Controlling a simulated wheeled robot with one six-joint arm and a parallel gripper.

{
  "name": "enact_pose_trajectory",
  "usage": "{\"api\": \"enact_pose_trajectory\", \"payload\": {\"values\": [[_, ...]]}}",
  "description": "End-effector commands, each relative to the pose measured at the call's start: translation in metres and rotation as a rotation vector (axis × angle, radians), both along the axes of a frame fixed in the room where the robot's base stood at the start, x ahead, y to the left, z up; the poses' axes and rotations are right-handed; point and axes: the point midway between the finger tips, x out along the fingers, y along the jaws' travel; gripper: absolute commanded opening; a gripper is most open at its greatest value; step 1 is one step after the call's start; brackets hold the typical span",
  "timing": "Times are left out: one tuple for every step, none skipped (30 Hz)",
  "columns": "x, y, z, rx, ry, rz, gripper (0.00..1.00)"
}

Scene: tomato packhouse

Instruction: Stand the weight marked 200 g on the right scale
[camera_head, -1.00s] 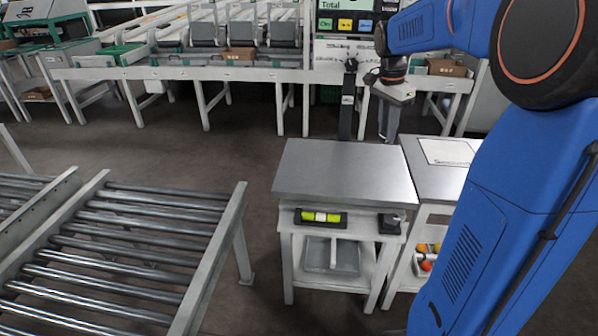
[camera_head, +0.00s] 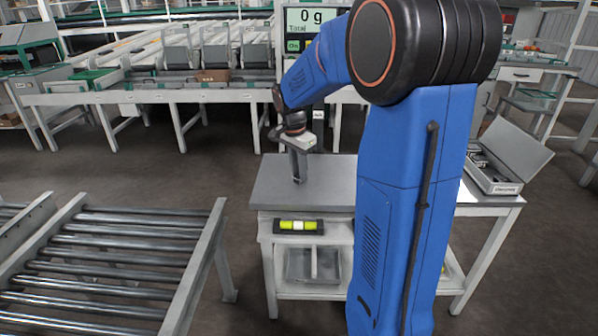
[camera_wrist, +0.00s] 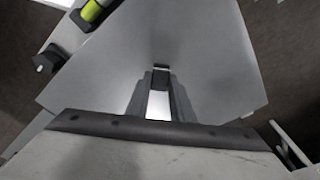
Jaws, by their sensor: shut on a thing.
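The scale's grey metal plate (camera_head: 265,190) lies in front of me, bare apart from what is at my gripper; the wrist view shows the plate (camera_wrist: 215,60) filling most of the picture. The display (camera_head: 312,20) behind it reads 0 g, Total. My gripper (camera_head: 299,180) points down over the plate, with its fingertips low and close to the surface. In the wrist view, my gripper (camera_wrist: 161,78) is shut on a small dark piece, probably the weight (camera_wrist: 161,80). Its marking cannot be read. I cannot tell whether it touches the plate.
To the right, an open case (camera_head: 506,188) with metal pieces lies on a side table. A roller conveyor (camera_head: 120,255) stands to the left. A long sorting bench runs across the back.

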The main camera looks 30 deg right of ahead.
Motion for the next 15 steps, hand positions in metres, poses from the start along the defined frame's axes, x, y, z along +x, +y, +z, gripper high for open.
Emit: {"api": "enact_pose_trajectory", "payload": {"values": [[0.0001, 0.0000, -0.0003, 0.000, -0.001, 0.000, 0.00], [0.0002, -0.0001, -0.0001, -0.001, -0.001, 0.000, 0.00], [0.0002, 0.0000, 0.0001, -0.001, -0.001, 0.000, 0.00], [0.0002, 0.0000, 0.0001, -0.001, -0.001, 0.000, 0.00], [0.0002, 0.0000, 0.0001, 0.000, -0.001, 0.000, 0.00], [0.0002, 0.0000, 0.0001, 0.000, -0.001, 0.000, 0.00], [0.0001, 0.0000, -0.0002, 0.000, -0.001, 0.000, 0.00], [0.0001, 0.0000, -0.0008, 0.000, -0.001, 0.000, 0.00], [0.0001, 0.0000, -0.0018, 0.000, 0.000, 0.000, 0.00], [0.0000, 0.0000, -0.0026, 0.000, 0.000, 0.000, 0.00], [0.0000, 0.0000, -0.0026, 0.000, 0.000, 0.000, 0.26], [0.0001, 0.0000, -0.0025, 0.000, 0.000, 0.000, 0.35], [0.0001, 0.0000, -0.0024, 0.000, 0.000, 0.000, 0.39], [0.0000, 0.0000, -0.0024, 0.000, 0.000, 0.000, 0.39], [0.0000, 0.0000, -0.0024, 0.000, 0.000, 0.000, 0.39]]}}
